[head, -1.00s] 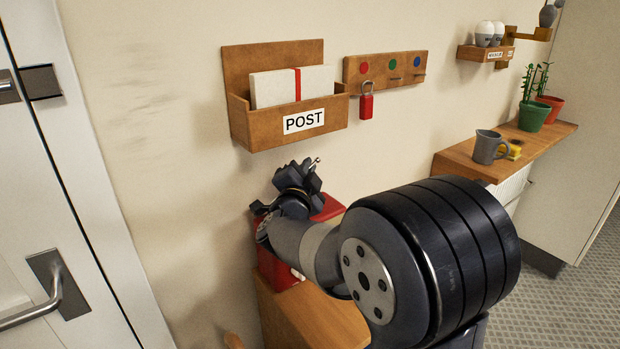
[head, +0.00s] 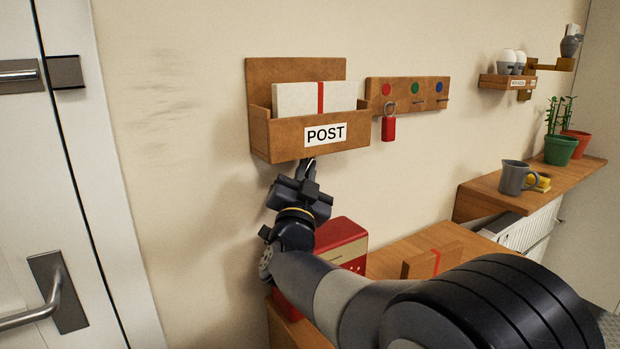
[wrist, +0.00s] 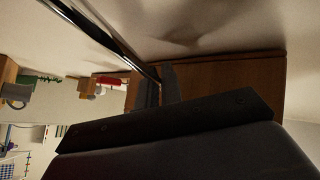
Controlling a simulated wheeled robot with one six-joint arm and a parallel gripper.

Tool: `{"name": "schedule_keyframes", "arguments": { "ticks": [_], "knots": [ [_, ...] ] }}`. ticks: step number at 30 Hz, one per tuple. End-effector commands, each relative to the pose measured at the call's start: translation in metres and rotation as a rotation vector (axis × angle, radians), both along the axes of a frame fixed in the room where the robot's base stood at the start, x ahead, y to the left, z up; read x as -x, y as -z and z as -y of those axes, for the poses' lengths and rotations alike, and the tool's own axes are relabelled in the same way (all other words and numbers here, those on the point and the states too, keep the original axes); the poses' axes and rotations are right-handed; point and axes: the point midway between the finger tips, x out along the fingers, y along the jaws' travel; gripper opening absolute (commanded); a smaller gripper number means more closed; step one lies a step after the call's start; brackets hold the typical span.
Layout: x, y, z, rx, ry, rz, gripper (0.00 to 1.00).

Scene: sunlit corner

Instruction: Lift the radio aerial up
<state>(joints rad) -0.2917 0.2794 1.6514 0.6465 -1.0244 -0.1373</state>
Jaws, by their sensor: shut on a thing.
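The red radio (head: 342,243) stands on the wooden surface below the post box, partly hidden behind my arm. My gripper (head: 309,168) is above the radio, close under the post box in the picture. In the wrist view my gripper (wrist: 159,88) is shut on the radio aerial (wrist: 105,38), a thin shiny metal rod running from the upper left edge to the fingers. In the head view I cannot make out the aerial apart from the gripper. Whether it is fully upright I cannot tell.
The wooden post box (head: 262,135) hangs on the wall right above my gripper. A key rack (head: 400,95) with a red-tagged key (head: 389,128) is to its right. A brown box (head: 420,265) lies on the surface; a grey mug (head: 514,178) stands on a shelf.

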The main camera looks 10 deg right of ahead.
Motion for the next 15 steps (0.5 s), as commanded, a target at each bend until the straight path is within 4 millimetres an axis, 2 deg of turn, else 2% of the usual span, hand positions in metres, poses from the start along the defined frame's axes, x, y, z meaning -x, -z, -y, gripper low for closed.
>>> {"name": "schedule_keyframes", "arguments": {
  "ticks": [11, 12, 15],
  "knots": [
    [0.0, 0.0012, -0.0006, 0.004, -0.001, -0.002, 0.0],
    [0.0, 0.0012, -0.0006, 0.004, -0.001, -0.002, 0.1],
    [0.0, 0.0009, -0.0006, 0.004, -0.001, -0.001, 0.18]
  ]
}}
